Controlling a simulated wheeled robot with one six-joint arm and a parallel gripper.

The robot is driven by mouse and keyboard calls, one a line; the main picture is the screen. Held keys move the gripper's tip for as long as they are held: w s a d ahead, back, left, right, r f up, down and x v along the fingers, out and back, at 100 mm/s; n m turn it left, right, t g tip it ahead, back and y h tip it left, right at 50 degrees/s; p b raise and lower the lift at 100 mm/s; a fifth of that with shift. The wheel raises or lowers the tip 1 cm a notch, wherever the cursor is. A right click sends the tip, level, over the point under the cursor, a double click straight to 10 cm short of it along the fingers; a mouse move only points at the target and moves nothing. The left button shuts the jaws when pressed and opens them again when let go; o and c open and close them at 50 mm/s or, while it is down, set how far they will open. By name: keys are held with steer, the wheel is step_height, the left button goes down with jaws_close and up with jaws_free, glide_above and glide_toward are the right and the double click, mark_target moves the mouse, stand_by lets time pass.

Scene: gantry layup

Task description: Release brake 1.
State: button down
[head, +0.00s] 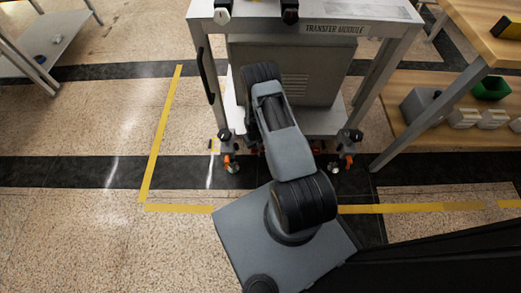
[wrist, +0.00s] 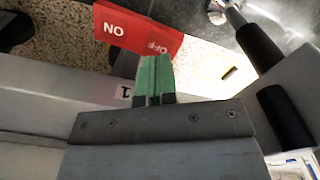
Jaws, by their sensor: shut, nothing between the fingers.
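In the wrist view a red brake pedal (wrist: 128,27) with white ON and OFF lettering lies just ahead of my gripper (wrist: 154,62). The ON lettering appears upside down. My gripper's green fingers are shut together and empty, with their tips by the OFF end of the pedal. I cannot tell whether they touch it. A small label with a 1 (wrist: 125,92) sits on a grey surface left of the fingers. In the head view my arm hides the gripper low in front of the transfer module (head: 334,28).
Castors with orange parts stand at the module's front left (head: 229,162) and front right (head: 346,158). A dark cylindrical part (wrist: 259,47) is right of the pedal in the wrist view. A wooden bench (head: 480,45) stands right. Yellow tape (head: 160,140) marks open floor at left.

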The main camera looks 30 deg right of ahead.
steer(key=shift+f+b, duration=1.35)
steer(key=shift+f, duration=0.15)
stand_by(0.6)
steer(key=shift+r, duration=0.15)
steer(key=shift+r+p, duration=2.45)
steer(key=shift+r, duration=1)
steer(key=shift+s, duration=0.1)
